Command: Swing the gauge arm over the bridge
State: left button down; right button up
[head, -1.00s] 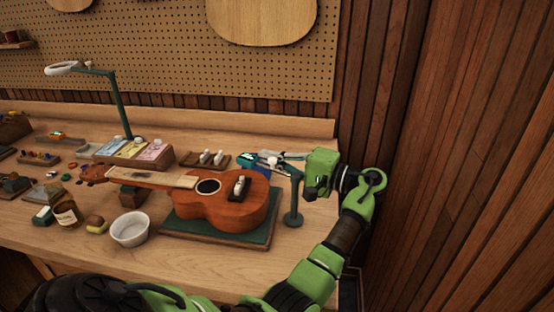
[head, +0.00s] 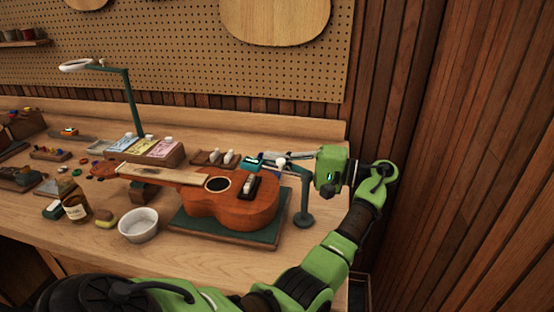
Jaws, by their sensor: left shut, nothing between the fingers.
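The ukulele (head: 225,208) lies on a green mat (head: 190,222) with its neck to the left. Its dark bridge (head: 252,187), with pale parts on it, is right of the sound hole. The gauge stand is a teal post (head: 304,203) on a round foot, right of the body. Its arm reaches left to a teal gauge head (head: 251,164), which shows just above and behind the bridge in the picture. My left gripper (head: 284,160) is shut and empty, its fingers pointing left beside the gauge arm. Contact cannot be told. My right gripper is not in view.
A white bowl (head: 138,226) and a bottle (head: 76,207) stand left of the ukulele. A box of string packets (head: 145,151), a tray with white-topped pieces (head: 214,158) and a lamp (head: 128,100) are behind. A wooden wall (head: 470,180) closes the right side.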

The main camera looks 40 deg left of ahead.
pick_arm(q)
jog(key=v, duration=1.2)
dwell(0.5)
